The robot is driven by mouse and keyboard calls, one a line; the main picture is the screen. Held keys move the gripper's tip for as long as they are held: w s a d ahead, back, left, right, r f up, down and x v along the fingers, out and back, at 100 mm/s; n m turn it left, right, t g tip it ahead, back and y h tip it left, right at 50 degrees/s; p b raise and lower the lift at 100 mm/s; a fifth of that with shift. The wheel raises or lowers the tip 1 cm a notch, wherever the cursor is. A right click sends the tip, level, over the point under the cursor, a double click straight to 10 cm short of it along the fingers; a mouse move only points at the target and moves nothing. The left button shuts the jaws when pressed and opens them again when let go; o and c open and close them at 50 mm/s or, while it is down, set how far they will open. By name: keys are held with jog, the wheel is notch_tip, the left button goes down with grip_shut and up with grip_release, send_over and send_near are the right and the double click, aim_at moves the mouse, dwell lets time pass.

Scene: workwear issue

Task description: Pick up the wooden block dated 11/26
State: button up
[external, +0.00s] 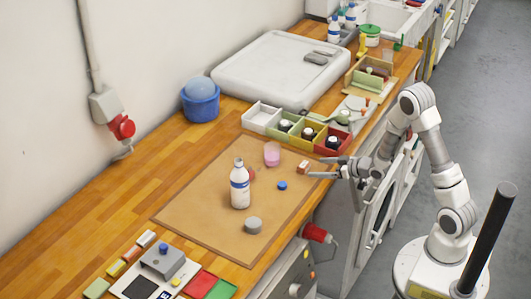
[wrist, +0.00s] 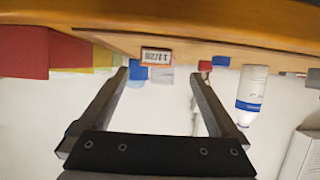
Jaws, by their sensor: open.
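The small wooden block (external: 303,167) lies near the right edge of the brown mat in the external view. In the wrist view the block (wrist: 157,54) shows a white label with a dark red border; its print looks like 11/26. My gripper (external: 318,168) is at the mat's right edge, its fingers pointing left toward the block. In the wrist view my gripper (wrist: 164,76) is open, with the block ahead between its two fingertips. Nothing is held. I cannot tell the exact gap between the fingertips and the block.
A pink cup (external: 272,154) stands just behind the block, and a blue cap (external: 282,185) lies nearby. A white bottle (external: 240,186) and a grey cylinder (external: 253,225) stand on the mat (external: 195,222). Coloured bins, including a red one (external: 327,146), line its far side.

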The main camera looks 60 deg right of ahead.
aim_at(308, 166)
jog(key=shift+d+x, duration=0.15)
jog(key=shift+x, duration=1.5)
jog(key=shift+d+x, duration=0.15)
jog(key=shift+x, duration=1.45)
jog(key=c, duration=1.4)
